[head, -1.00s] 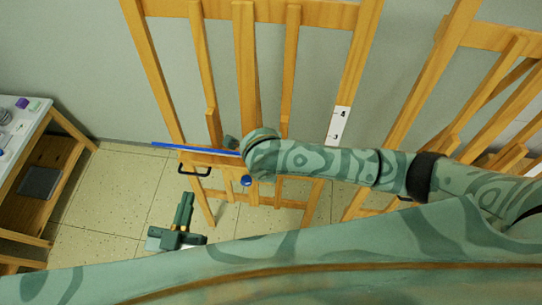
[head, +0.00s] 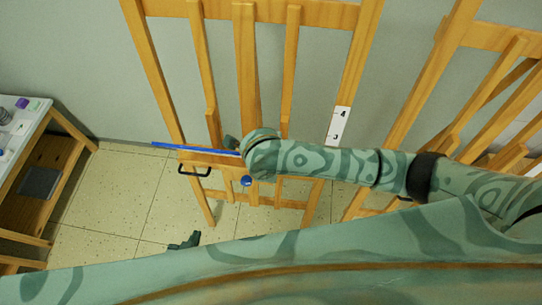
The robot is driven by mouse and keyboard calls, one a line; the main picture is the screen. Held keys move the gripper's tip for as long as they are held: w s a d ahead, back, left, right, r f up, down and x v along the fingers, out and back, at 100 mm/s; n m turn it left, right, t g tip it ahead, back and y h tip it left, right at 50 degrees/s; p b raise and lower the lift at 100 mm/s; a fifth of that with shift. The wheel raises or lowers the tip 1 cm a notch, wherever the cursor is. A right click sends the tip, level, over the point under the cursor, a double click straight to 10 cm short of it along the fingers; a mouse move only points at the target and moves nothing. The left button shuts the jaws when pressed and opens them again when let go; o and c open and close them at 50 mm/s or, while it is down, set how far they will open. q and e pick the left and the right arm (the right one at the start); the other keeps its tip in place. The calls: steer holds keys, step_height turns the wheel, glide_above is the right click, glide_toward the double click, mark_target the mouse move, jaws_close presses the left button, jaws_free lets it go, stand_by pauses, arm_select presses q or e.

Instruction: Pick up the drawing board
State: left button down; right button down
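I cannot make out the drawing board for certain. A thin blue strip (head: 195,149), which may be an edge of it, runs along the ledge of the wooden easel (head: 245,70), with a black handle (head: 194,171) just below. My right arm reaches across from the right to the easel. Its end is at the ledge, and only a small part of the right gripper (head: 231,142) shows beyond it; its fingers are hidden. A small part of my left gripper (head: 186,240) shows above my body, low over the floor, below and apart from the ledge. Its opening cannot be seen.
A second wooden easel (head: 420,75) stands at the right. At the far left is a table (head: 40,112) with small items on top and a dark grey panel (head: 40,182) beneath. Tiled floor (head: 110,200) lies open between table and easel.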

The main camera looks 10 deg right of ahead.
steer(key=shift+d, duration=0.1)
steer(key=shift+w, duration=0.1)
arm_select(q)
steer(key=s+a+f+g+y, duration=0.1)
steer(key=s+a+f+g, duration=0.1)
steer(key=s, duration=0.5)
steer(key=s+a+f+g, duration=0.2)
steer(key=s+f+g, duration=0.2)
steer(key=s+f, duration=0.2)
steer(key=s+a+f+g+y, duration=0.1)
steer(key=s+a+f+g, duration=0.1)
steer(key=s+f, duration=0.3)
steer(key=s, duration=0.3)
steer(key=shift+s+a+g+y, duration=0.2)
steer(key=shift+a+g+y, duration=0.1)
steer(key=shift+g, duration=0.1)
